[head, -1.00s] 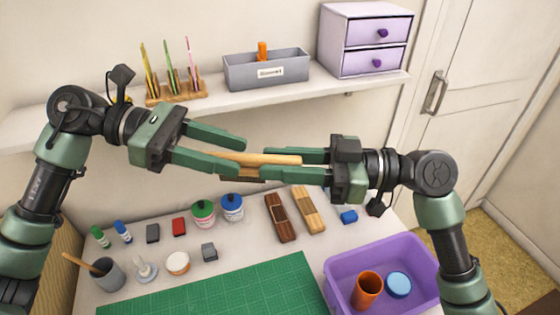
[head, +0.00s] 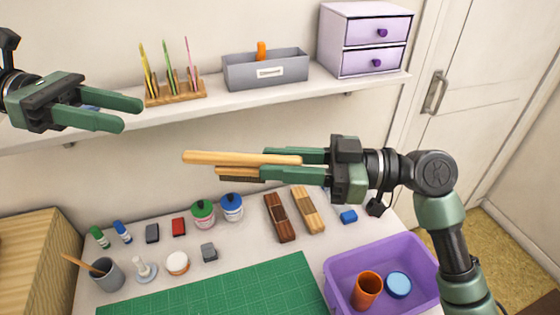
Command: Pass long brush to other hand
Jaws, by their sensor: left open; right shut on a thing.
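The long brush (head: 215,158) has a pale wooden handle and points left in mid-air above the back of the table. My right gripper (head: 265,163) is shut on its right part; the fingers hide some of it. A darker brown part with a dark edge shows just under the handle. My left gripper (head: 132,112) is open and empty at the upper left, in front of the shelf, well apart from the brush.
A shelf (head: 218,108) holds a rack of coloured sticks (head: 176,95), a grey bin (head: 266,72) and a lilac drawer unit (head: 362,40). Below are a green mat (head: 235,290), a purple tub (head: 345,262), a grey cup (head: 107,277), ink jars and wooden blocks.

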